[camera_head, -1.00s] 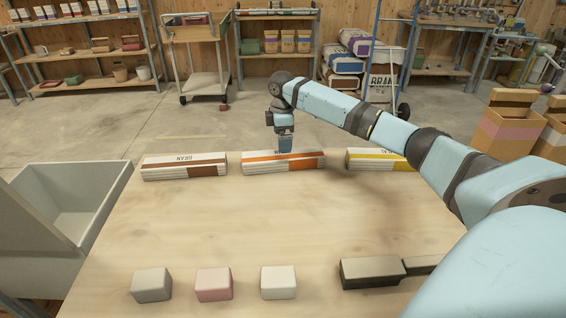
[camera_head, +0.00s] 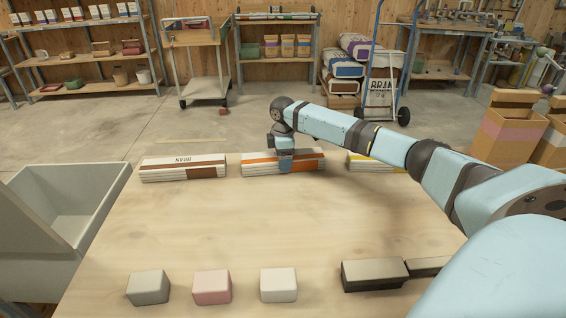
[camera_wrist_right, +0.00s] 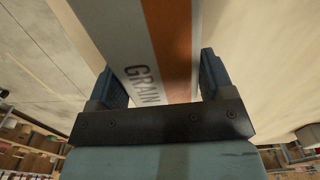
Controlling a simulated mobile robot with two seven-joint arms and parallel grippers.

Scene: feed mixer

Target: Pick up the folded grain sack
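The folded grain sack (camera_head: 258,168) is white with an orange stripe and lies flat at the far side of the table, in the middle of three folded sacks. In the right wrist view the sack (camera_wrist_right: 150,45) shows the word GRAIN beside its orange band. My right gripper (camera_head: 285,163) is down at the sack, with one finger in front of its near side. In the right wrist view the gripper's (camera_wrist_right: 163,90) dark fingers stand apart, one on each side of the sack. Firm contact cannot be made out. My left gripper is out of view.
A brown-striped sack (camera_head: 182,168) lies to the left and a yellow-striped sack (camera_head: 368,161) to the right. Grey (camera_head: 148,287), pink (camera_head: 212,287) and white (camera_head: 279,285) blocks and a dark-sided box (camera_head: 373,274) stand near the front. A grey bin (camera_head: 100,215) is left. The table's middle is clear.

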